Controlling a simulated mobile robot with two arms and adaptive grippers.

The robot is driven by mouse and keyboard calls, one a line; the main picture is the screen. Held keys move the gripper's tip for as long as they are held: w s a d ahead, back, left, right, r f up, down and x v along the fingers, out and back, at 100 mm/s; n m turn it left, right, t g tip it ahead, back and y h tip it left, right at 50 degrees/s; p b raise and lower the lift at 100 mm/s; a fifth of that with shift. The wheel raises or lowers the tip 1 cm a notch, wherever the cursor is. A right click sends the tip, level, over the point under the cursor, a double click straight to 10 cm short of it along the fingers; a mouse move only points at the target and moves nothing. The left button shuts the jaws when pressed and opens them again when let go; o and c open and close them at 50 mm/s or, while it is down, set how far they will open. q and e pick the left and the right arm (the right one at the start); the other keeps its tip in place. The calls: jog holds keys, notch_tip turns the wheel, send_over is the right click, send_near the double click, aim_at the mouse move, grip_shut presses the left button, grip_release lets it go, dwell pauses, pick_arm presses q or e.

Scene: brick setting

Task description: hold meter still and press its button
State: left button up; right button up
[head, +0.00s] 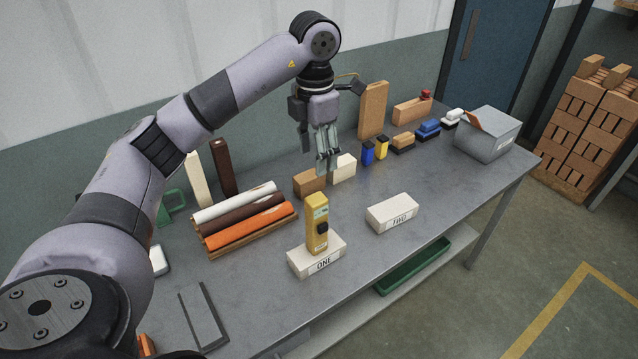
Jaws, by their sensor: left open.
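The yellow meter (317,222) stands upright on the white block marked ONE (318,262) near the middle of the table. It has a small screen near its top and a dark part on its right side; I cannot make out which part is its button. My left gripper (328,170) is open and points down, behind and above the meter in the picture. It is apart from the meter, near a tan block (309,183) and a cream block (343,169). My right gripper is not in view.
A white block marked TWO (392,213) stands right of the meter. Rolls on a rack (240,216) lie to the left. Small blue and yellow items (375,151), brushes and a grey bin (488,134) stand at the back right. The grey table's (420,255) front right is clear.

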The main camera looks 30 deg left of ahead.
pick_arm(q)
jog(key=p, duration=0.1)
send_over(316, 198)
notch_tip(316, 198, down, 5)
jog(key=shift+s+f, duration=0.1)
notch_tip(316, 198, down, 5)
jog(key=shift+f+p, duration=0.1)
jog(key=shift+p, duration=0.85)
notch_tip(316, 198, down, 4)
jog(key=shift+r+p, duration=0.15)
jog(key=shift+p, duration=0.35)
jog(key=shift+f, duration=0.7)
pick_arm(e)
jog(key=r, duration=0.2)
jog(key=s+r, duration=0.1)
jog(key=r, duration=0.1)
pick_arm(q)
grip_shut()
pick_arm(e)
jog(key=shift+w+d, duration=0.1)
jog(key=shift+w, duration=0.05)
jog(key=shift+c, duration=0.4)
